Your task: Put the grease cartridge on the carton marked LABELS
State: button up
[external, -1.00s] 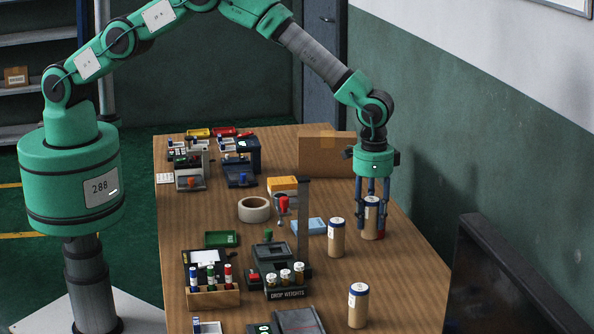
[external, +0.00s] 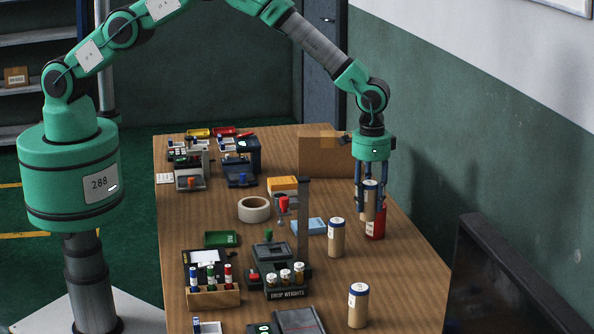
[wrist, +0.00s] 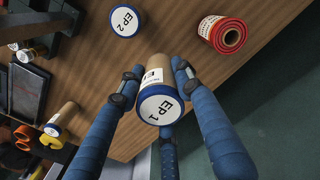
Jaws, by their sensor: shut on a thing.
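My gripper (external: 369,208) is shut on a cardboard grease cartridge (external: 369,199) with a blue-rimmed white end. In the wrist view, the cartridge's end (wrist: 161,105) reads EP-1, with blue fingers around it. It looks held clear of the table, upright or nearly so. A second similar tube (external: 336,238) stands to its left; its end reads EP-2 in the wrist view (wrist: 125,22). A third (external: 358,306) stands near the front. A plain brown carton (external: 322,158) stands at the back, left of my gripper; no LABELS marking is readable.
A red cylinder (external: 377,224) stands just behind and right of the held cartridge. A dark post (external: 304,215), a tape roll (external: 254,209), a light blue box (external: 309,226) and an orange-topped box (external: 283,186) crowd the middle. The right table edge is bare.

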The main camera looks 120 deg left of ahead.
jog(key=s+a+r+n+p, duration=0.2)
jog(key=s+a+r+p, duration=0.1)
jog(key=s+a, duration=0.8)
jog(key=s+a+r+n+p, duration=0.2)
jog(key=s+a+p, duration=0.1)
jog(key=s+a, duration=0.8)
jog(key=s+a+r+n+p, duration=0.1)
jog(key=s+a, duration=0.2)
jog(key=s, duration=0.5)
jog(key=s+a+r+n+p, duration=0.1)
jog(key=s+a+n+p, duration=0.1)
jog(key=s, duration=0.6)
jog(key=s+a+r+n+p, duration=0.1)
jog(key=s+a+r, duration=0.1)
jog(key=s, duration=0.7)
jog(key=shift+a+n, duration=0.4)
jog(key=shift+a, duration=0.45)
jog(key=shift+a+r+p, duration=0.1)
jog(key=shift+p, duration=0.2)
jog(key=p, duration=0.3)
send_near(327, 134)
jog(key=shift+a, duration=0.2)
jog(key=shift+f, duration=0.25)
jog(key=shift+f, duration=1.65)
jog(key=shift+f, duration=0.2)
